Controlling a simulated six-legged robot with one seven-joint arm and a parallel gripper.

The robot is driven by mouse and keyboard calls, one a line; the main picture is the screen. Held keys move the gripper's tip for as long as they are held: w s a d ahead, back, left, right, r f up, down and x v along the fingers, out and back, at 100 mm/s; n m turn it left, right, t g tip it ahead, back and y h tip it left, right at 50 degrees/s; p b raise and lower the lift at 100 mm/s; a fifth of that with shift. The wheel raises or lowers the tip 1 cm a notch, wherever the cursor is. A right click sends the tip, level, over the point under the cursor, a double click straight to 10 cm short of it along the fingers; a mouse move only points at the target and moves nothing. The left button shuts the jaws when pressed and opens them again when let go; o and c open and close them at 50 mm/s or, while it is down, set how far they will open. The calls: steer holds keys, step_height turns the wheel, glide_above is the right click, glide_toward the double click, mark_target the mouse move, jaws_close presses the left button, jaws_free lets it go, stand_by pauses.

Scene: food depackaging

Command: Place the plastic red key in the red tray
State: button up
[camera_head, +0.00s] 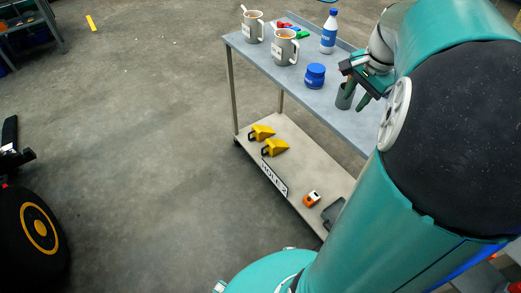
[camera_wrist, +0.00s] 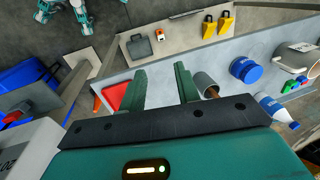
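Small coloured pieces in red (camera_head: 283,25), green (camera_head: 302,34) and blue lie at the table's far end, near the mugs. The red piece may be the red key, but it is too small to be sure. A flat red object (camera_wrist: 117,96), likely the red tray, lies on the table left of my gripper in the wrist view, partly hidden by a finger. My gripper (camera_wrist: 161,76) is open and empty above the table, away from the coloured pieces. It also shows in the head view (camera_head: 357,92).
A grey cup (camera_wrist: 205,84) stands close by my right finger. A blue jar (camera_head: 315,75), a white bottle with blue label (camera_head: 328,36) and two mugs (camera_head: 285,48) (camera_head: 252,27) stand along the table. The lower shelf (camera_head: 298,186) holds yellow items.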

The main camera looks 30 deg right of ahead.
steer(key=s+a+n+t, duration=0.1)
steer(key=s+a+n, duration=0.2)
steer(key=a+n, duration=0.5)
steer(key=s+a+n+t, duration=0.2)
steer(key=a+n, duration=0.6)
steer(key=a, duration=1.4)
steer(key=shift+s+r, duration=0.45)
steer(key=shift+a, duration=0.2)
